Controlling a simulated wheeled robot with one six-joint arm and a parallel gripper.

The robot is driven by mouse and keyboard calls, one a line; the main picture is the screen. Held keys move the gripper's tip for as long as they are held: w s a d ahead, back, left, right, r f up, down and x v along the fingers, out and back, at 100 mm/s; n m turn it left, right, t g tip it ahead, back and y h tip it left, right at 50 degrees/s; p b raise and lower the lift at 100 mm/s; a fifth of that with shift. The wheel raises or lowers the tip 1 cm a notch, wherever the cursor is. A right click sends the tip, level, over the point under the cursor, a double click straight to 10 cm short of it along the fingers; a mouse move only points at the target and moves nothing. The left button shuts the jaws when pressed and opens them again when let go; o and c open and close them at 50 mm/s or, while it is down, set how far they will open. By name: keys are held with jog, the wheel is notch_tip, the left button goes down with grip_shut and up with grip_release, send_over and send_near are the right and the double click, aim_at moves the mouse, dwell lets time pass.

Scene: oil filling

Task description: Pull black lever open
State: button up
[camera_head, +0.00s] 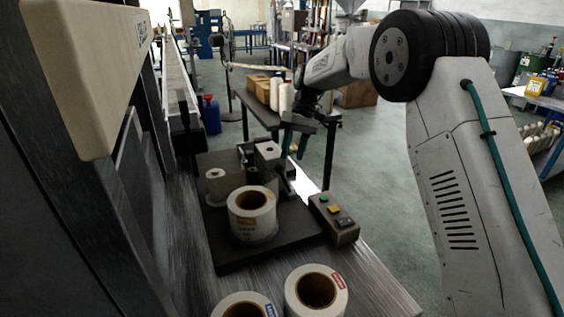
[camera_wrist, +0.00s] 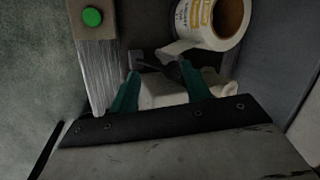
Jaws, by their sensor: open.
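My gripper (camera_head: 293,148) hangs with its teal fingers pointing down, above and beside the labelling machine on the bench in the head view. In the wrist view my gripper (camera_wrist: 161,72) is open, with a clear gap between the fingers. A small dark piece, which looks like the black lever (camera_wrist: 173,70), shows between and just beyond the fingertips. I cannot tell whether it touches them. In the head view the lever is too small and dark to tell apart from the machine (camera_head: 262,258).
A label roll (camera_head: 252,222) sits on the machine, and it shows in the wrist view (camera_wrist: 232,22). A button box (camera_head: 334,218) with a green button stands at its right side. More rolls (camera_head: 316,288) stand in front. A grey column (camera_head: 120,200) rises on the left.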

aim_at(282, 161)
notch_tip(282, 161, up, 4)
jog(key=w+a+n, duration=0.1)
jog(key=w+n, duration=0.1)
jog(key=shift+y, duration=0.3)
jog(key=x, duration=0.8)
jog(key=shift+w+f, duration=0.15)
jog(key=shift+f, duration=0.1)
grip_shut()
